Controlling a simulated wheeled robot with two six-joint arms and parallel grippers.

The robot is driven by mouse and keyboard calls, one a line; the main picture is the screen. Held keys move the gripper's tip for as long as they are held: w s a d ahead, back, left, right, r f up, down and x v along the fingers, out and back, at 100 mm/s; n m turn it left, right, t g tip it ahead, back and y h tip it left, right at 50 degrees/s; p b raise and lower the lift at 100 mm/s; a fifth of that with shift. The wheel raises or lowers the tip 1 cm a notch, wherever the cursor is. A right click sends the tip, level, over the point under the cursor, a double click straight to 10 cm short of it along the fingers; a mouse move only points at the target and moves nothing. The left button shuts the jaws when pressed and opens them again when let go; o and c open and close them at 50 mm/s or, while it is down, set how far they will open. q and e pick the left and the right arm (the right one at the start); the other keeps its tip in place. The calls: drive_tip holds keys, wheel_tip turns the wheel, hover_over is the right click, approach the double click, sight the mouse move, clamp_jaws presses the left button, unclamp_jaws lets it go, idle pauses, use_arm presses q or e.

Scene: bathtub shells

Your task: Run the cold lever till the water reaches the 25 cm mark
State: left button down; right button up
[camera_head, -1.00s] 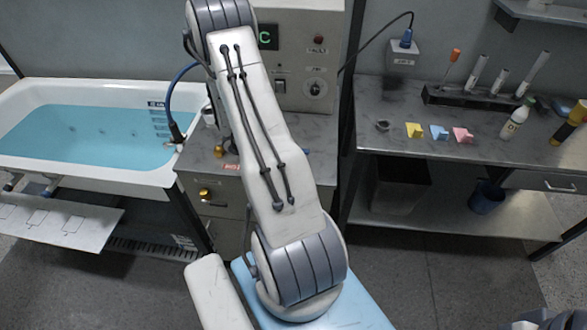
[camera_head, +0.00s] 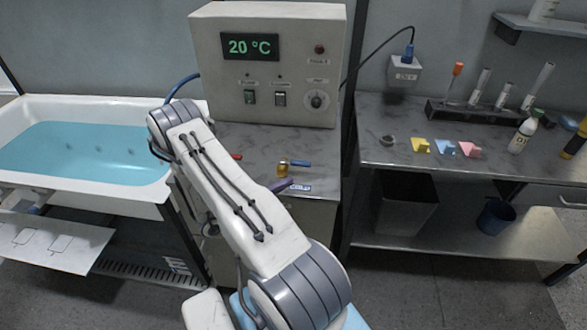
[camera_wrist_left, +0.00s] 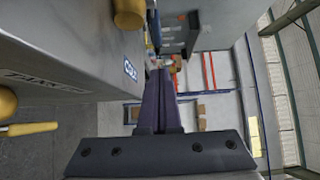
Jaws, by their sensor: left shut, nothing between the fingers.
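The cold lever (camera_head: 300,164) has a blue handle on a brass body (camera_head: 283,170) and stands on the grey counter. A label reading COLD (camera_head: 299,187) is on the counter's front edge. My left gripper (camera_head: 282,186) is shut and empty just in front of the brass body, beside the label; contact cannot be told. Its dark fingers (camera_wrist_left: 160,100) also show in the left wrist view, with the label (camera_wrist_left: 130,69) and brass body (camera_wrist_left: 128,14) near them. The tub (camera_head: 90,185) holds blue water (camera_head: 85,150). My arm hides the depth scale. My right gripper is out of view.
A control box (camera_head: 265,65) reading 20 °C stands behind the levers. A red handle (camera_head: 237,156) shows just right of my arm. In the left wrist view a brass knob with a yellow handle (camera_wrist_left: 30,128) sticks out from the cabinet front. A side table (camera_head: 400,165) stands at right.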

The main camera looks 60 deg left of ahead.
sight(302, 165)
use_arm(q)
drive_tip(key=w, duration=0.1)
drive_tip(key=w+a+p, duration=0.1)
drive_tip(key=w+a, duration=0.1)
drive_tip(key=w, duration=0.1)
drive_tip(key=shift+r, duration=0.1)
drive_tip(key=shift+w+a+p, duration=0.3)
drive_tip(key=shift+w+a, duration=0.1)
drive_tip(key=shift+a, duration=0.15)
drive_tip(key=shift+w, duration=0.1)
drive_tip(key=shift+w+a+f+b, duration=0.2)
drive_tip(key=shift+w+b, duration=0.1)
drive_tip(key=shift+b, duration=0.05)
drive_tip(key=shift+w+a+r, duration=0.1)
drive_tip(key=shift+a+r, duration=0.1)
